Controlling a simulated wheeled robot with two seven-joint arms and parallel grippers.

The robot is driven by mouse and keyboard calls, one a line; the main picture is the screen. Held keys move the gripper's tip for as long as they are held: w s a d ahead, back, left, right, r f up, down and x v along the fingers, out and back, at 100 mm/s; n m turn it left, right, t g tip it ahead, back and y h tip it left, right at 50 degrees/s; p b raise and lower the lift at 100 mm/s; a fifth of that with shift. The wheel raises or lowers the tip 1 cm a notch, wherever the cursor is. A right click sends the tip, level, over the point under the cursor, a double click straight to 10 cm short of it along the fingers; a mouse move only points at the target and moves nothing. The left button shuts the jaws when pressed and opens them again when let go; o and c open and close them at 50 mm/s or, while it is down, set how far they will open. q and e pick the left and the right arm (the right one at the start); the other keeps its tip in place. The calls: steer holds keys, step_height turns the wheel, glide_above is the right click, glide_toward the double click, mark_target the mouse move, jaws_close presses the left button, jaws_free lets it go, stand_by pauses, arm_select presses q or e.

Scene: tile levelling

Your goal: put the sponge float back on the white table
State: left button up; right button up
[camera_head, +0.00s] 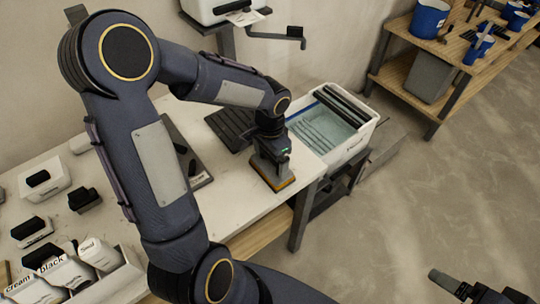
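The sponge float (274,183) has a yellow-orange sponge underside and a grey body. It is below my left gripper (268,160), over the right end of the white table (245,203), close to the table's edge. My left gripper points down and is closed around the float's upper part; its fingers partly hide the handle. I cannot tell whether the sponge touches the tabletop or hovers just above it. My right gripper (450,284) shows only in part at the bottom right, over the floor, away from the table; its finger opening is unclear.
A white wash tub (352,146) with water and dark rollers stands just right of the table end. Labelled bags (62,272) and small tools sit at the left. A wooden shelf (400,76) holds blue buckets.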

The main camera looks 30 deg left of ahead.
arm_select(q)
steer(key=shift+o, duration=0.9)
steer(key=shift+r+p, duration=0.3)
step_height(320, 180, up, 11)
steer(key=s+d+n+t+h, duration=0.2)
steer(key=s+n, duration=0.1)
steer(key=s, duration=0.5)
steer(key=s+d+r+n+t+h, duration=0.1)
steer(key=s+d+n+t, duration=0.1)
steer(key=s, duration=0.6)
steer(key=shift+s+d+r+n+t+h+p, duration=0.15)
steer(key=shift+s+r+n+t+h+p, duration=0.2)
steer(key=shift+n+t, duration=0.4)
steer(key=shift+w, duration=0.1)
